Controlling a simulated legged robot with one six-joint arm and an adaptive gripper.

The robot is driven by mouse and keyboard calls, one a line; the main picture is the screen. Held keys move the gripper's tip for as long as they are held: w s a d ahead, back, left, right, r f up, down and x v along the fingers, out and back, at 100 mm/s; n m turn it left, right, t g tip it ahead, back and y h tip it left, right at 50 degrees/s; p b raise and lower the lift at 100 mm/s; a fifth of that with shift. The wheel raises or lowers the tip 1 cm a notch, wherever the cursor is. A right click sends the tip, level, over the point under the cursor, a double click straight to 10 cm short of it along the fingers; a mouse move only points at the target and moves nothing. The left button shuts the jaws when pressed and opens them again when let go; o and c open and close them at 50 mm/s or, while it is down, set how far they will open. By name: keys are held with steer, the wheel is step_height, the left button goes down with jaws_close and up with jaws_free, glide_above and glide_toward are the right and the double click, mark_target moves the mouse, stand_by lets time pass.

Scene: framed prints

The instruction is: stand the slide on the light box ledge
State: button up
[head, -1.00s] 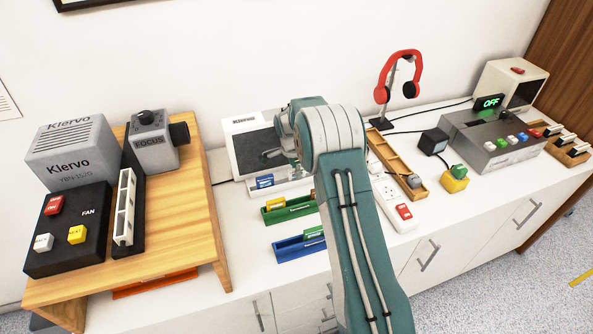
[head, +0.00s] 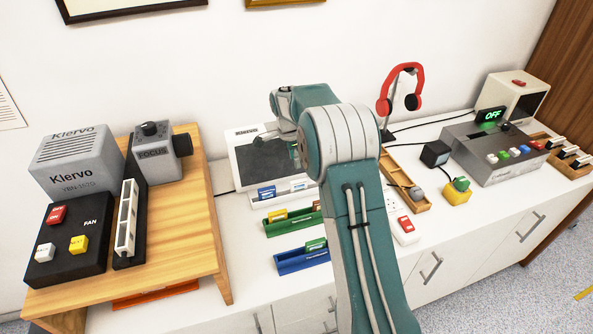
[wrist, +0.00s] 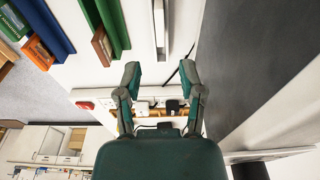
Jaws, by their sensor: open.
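The light box (head: 262,158) is a white Klervo panel with a dark screen, leaning at the wall behind my arm. Its white ledge (head: 286,196) runs along the bottom. A blue-labelled slide (head: 267,192) stands at the left of the ledge. A green tray (head: 285,228) holds a yellow slide (head: 278,215), and a brown slide (wrist: 102,45) shows there in the wrist view. A blue tray (head: 290,263) holds a green slide (head: 316,245). An orange slide (wrist: 38,52) shows beside it.
A wooden stand (head: 190,220) with a projector and button box is at left. Right of my arm are a wooden tray (head: 405,185), a power strip (head: 405,228), a yellow block (head: 456,192), red headphones (head: 400,90) and a grey console (head: 490,150).

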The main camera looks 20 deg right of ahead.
steer(key=s+a+r+n+t, duration=0.35)
steer(key=s+r+n, duration=0.45)
steer(key=s+r, duration=0.95)
steer(key=s+a+n+t, duration=0.1)
steer(key=s+n, duration=0.4)
steer(key=s, duration=0.5)
steer(key=s+a+n+t+y, duration=0.1)
steer(key=s+n, duration=0.4)
steer(key=s, duration=0.5)
steer(key=shift+s+a, duration=0.35)
steer(key=shift+a, duration=0.5)
steer(key=shift+o, duration=0.3)
steer(key=shift+r, duration=0.1)
